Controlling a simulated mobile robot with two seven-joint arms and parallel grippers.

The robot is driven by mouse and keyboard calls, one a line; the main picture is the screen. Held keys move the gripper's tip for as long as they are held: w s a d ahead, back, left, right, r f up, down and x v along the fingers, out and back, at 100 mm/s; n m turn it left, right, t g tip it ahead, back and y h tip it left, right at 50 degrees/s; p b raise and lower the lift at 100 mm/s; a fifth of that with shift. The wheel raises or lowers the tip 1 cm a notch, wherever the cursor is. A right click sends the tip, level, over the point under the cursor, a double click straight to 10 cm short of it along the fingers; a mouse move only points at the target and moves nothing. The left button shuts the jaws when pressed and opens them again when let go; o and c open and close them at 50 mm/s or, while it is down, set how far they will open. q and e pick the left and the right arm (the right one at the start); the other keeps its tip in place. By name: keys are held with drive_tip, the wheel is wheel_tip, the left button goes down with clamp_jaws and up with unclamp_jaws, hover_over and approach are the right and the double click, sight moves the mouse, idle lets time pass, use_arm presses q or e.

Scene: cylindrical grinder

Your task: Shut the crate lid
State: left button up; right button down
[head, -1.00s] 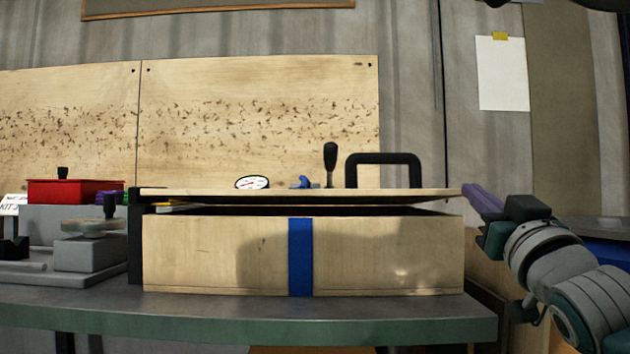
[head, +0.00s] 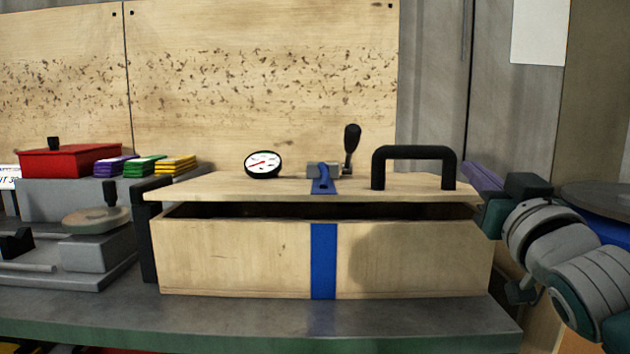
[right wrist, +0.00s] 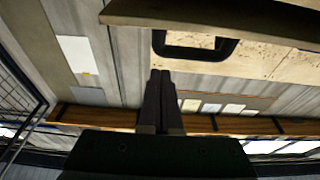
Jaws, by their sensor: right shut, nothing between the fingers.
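The wooden crate (head: 250,258) with a blue strap down its front stands on the grey bench. Its flat wooden lid (head: 260,187) lies over it, slightly raised, with a dark gap along the front. A black handle (head: 414,154) is on the lid's right part. My right gripper (head: 484,176), with purple fingers, is at the lid's right end; I cannot tell whether it touches. In the right wrist view its fingers (right wrist: 160,82) are together and empty, with the underside or edge of the lid (right wrist: 210,18) above them. My left gripper is out of view.
A round dial (head: 263,164) and a black-knobbed lever (head: 351,145) show at the lid's back edge. Left of the crate are a red box (head: 70,161), stacked coloured pads (head: 145,166) and a grey fixture (head: 97,247). The bench front strip is clear.

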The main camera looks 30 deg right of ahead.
drive_tip(key=x, duration=0.4)
wheel_tip(320, 180, down, 3)
drive_tip(key=shift+s+a+b, duration=0.15)
drive_tip(key=shift+s+b, duration=0.05)
drive_tip(key=shift+b, duration=0.5)
drive_tip(key=shift+a+f, duration=0.1)
drive_tip(key=shift+f, duration=0.45)
drive_tip(key=shift+s, duration=0.1)
drive_tip(key=shift+f+b, duration=0.1)
drive_tip(key=shift+b, duration=0.2)
drive_tip(key=shift+t+h, duration=0.4)
drive_tip(key=shift+t, duration=0.3)
wheel_tip(320, 180, down, 5)
drive_tip(key=b, duration=0.8)
drive_tip(key=shift+s, duration=0.15)
